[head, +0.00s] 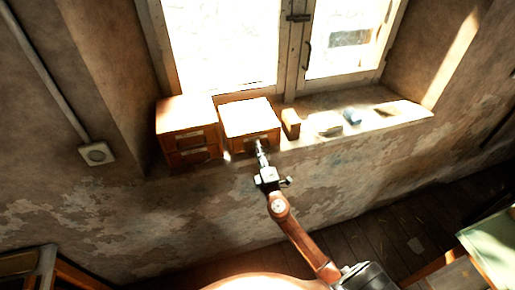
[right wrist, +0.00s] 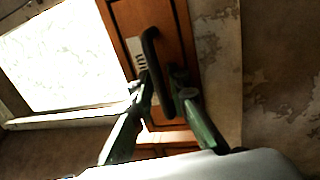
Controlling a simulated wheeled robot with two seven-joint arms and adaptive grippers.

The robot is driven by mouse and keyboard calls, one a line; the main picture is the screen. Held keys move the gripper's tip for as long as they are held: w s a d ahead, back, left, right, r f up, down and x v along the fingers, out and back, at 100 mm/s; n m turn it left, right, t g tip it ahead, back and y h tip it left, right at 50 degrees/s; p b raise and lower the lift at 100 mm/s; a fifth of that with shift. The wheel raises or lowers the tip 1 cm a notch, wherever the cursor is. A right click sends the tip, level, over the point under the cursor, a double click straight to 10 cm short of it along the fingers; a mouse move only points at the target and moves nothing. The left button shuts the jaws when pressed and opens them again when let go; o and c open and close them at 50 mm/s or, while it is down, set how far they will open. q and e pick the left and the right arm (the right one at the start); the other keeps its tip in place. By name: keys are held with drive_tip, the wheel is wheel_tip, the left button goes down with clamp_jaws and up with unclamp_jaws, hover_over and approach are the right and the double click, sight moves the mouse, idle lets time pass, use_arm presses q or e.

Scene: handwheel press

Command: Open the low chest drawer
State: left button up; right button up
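Two wooden chests stand side by side on the windowsill. The low chest (head: 249,118) is the right one, with a single drawer front that looks flush with its body. The taller chest (head: 186,129) on the left has two drawers. My right gripper (head: 260,148) is at the front of the low chest. In the right wrist view, the drawer's dark handle (right wrist: 151,48) stands on the orange-brown front beside a pale label. My right gripper's fingers lie on either side of this handle, close against it, and appear shut on it. My left gripper is out of view.
A small wooden block (head: 290,124), a pale item (head: 326,124) and a bluish item (head: 352,117) sit on the sill to the right. The window (head: 225,45) is behind. Below the sill is a bare, peeling wall (head: 190,215). A green-topped table (head: 493,245) is at lower right.

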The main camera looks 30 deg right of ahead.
clamp_jaws()
idle(0.6)
